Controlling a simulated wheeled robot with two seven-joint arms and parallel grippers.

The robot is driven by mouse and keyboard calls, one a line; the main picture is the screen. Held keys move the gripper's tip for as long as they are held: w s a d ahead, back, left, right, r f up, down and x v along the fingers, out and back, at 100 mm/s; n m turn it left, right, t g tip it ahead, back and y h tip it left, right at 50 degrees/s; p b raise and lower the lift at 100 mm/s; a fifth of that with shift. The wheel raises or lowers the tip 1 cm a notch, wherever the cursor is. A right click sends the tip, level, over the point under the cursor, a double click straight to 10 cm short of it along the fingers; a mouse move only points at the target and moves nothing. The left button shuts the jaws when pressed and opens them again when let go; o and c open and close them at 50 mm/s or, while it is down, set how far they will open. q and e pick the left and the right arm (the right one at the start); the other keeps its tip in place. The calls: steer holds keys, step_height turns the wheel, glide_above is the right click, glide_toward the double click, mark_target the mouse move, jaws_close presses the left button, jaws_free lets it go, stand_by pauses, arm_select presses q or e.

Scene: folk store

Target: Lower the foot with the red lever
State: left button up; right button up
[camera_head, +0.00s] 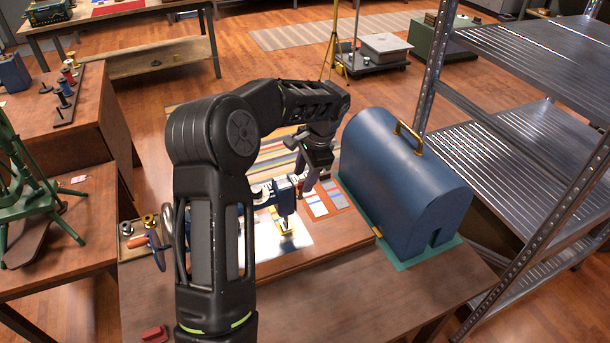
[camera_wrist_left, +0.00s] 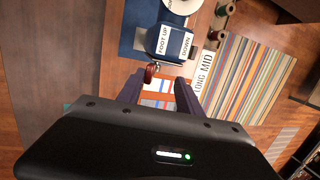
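The small red lever (camera_wrist_left: 150,73) sticks out below the label. My left gripper (camera_head: 314,180) is above and beside the machine head. Its two fingers, also in the left wrist view (camera_wrist_left: 161,82), are apart, with the red lever close to the left fingertip. I cannot tell whether they touch. The foot's height is unclear. My right gripper is out of view.
A blue domed cover (camera_head: 405,180) with a brass handle stands right of the machine. A metal shelf (camera_head: 510,150) rises beyond it. A striped cloth (camera_wrist_left: 247,80) lies near the machine. A small tray (camera_head: 138,235) and a red object (camera_head: 155,334) are on the left.

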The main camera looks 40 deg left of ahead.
arm_select(q)
steer(key=shift+a, duration=0.15)
steer(key=shift+w+a+p, duration=0.35)
steer(key=shift+a, duration=0.25)
steer(key=shift+w+a+f, duration=0.1)
steer(key=shift+w+a+f+p, duration=0.2)
steer(key=shift+w+a+p, duration=0.1)
steer(key=shift+a, duration=0.25)
steer(key=shift+w+a+f, duration=0.25)
steer(key=shift+a+f, duration=0.2)
steer(key=shift+a, duration=0.15)
